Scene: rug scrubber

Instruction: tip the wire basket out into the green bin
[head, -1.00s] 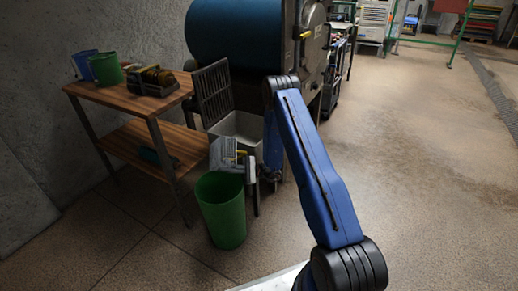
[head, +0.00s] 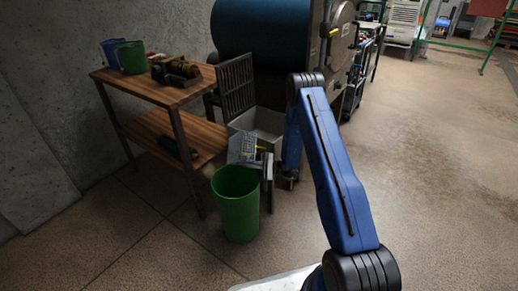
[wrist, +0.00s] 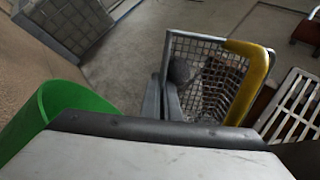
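The wire basket (head: 243,148) is held tilted just above the rim of the green bin (head: 238,208) in the head view. In the wrist view the basket (wrist: 206,48) shows its mesh, a yellow bar along one edge, and a grey lump and brown matter inside. My gripper (wrist: 163,98) has its two fingers close together at the basket's edge and appears shut on it. In the head view my gripper (head: 268,165) is right of the basket, partly hidden. The green bin's rim (wrist: 75,98) shows at the left of the wrist view. The bin's inside is hidden.
A wooden table (head: 165,92) stands left of the bin, carrying a blue bucket (head: 112,52), a green bucket (head: 131,57) and a dark caddy (head: 176,70). A grey sink-like tub (head: 262,124) and a large machine stand behind. Floor at the right is clear.

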